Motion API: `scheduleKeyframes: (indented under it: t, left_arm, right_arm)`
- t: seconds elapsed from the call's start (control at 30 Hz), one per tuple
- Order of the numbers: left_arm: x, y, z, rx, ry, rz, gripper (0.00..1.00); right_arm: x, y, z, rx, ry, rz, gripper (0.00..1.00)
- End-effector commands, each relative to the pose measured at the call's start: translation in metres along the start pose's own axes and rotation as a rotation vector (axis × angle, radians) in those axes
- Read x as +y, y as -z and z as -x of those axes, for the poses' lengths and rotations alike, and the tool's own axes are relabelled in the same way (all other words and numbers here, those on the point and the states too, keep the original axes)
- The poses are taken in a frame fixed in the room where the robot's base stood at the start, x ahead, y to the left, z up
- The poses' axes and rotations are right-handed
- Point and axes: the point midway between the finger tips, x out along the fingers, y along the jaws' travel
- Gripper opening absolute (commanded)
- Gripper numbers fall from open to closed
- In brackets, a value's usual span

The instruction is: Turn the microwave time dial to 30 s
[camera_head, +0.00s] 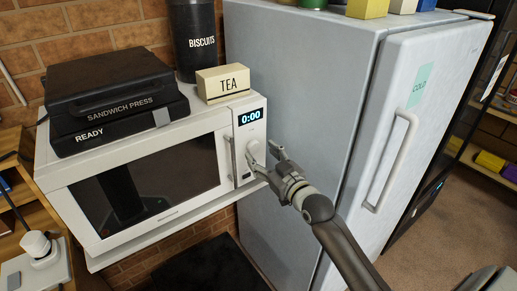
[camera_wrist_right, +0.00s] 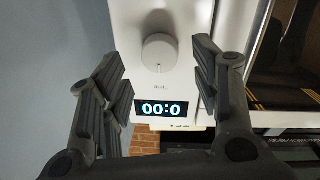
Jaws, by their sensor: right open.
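The white microwave (camera_head: 215,124) stands on a shelf, its door closed and its display (camera_head: 251,116) reading 0:00. Its white round time dial (camera_head: 254,147) is below the display, partly hidden by my right gripper (camera_head: 264,153). In the right wrist view, the dial (camera_wrist_right: 159,52) shows upside down, with the display (camera_wrist_right: 161,109) below it in the picture. My right gripper (camera_wrist_right: 157,58) is open and empty, one finger on each side of the dial, with visible gaps. I cannot tell how deep the fingers reach. My left gripper is not in view.
A tea box (camera_head: 223,84), a sandwich press (camera_head: 113,92) and a dark biscuits tin (camera_head: 192,42) stand on the microwave. A grey fridge (camera_head: 300,95) stands close on the right, its door handle (camera_head: 391,160) facing out. A shelf unit is at the far right.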

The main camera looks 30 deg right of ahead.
Motion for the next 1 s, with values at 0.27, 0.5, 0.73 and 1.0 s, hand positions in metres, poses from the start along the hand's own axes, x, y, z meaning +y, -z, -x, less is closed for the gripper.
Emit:
scheduleKeyframes:
  t: [0.27, 0.5, 0.73, 1.0]
  left_arm:
    - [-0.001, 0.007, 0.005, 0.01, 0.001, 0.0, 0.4]
    - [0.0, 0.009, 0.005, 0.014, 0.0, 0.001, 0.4]
    - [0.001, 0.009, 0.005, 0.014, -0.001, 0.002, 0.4]
    - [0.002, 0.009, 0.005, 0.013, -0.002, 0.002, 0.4]
  right_arm:
    - [0.0, 0.0, -0.026, 0.001, 0.0, -0.001, 0.57]
    - [0.0, 0.0, -0.029, 0.0, 0.001, 0.0, 0.57]
    - [0.0, 0.0, -0.028, 0.0, 0.0, 0.0, 0.38]
    - [0.0, 0.0, -0.028, 0.0, 0.0, -0.001, 0.11]
